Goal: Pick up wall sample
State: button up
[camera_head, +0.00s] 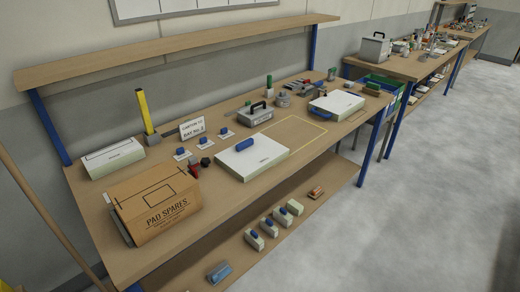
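No label in view reads "wall sample", so I cannot tell for sure which thing it is. A flat white panel (262,165) with a blue handle (244,144) lies on the middle of the wooden bench (188,239). A similar white panel (346,104), with a blue part at its near left edge, lies farther right on the bench. A white box-like piece (112,159) with a dark line on top lies at the back left. My gripper is not in view.
A cardboard box marked PAD SPARES (157,205) stands at the bench's left front. A yellow upright (145,111), a sign (192,129) and a grey case (256,116) stand behind. A yellow outline (303,127) encloses bare bench. Grey floor (405,205) is open at right.

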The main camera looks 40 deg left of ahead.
aim_at(245, 160)
jog(key=i, duration=2.3)
jog(key=u, duration=2.95)
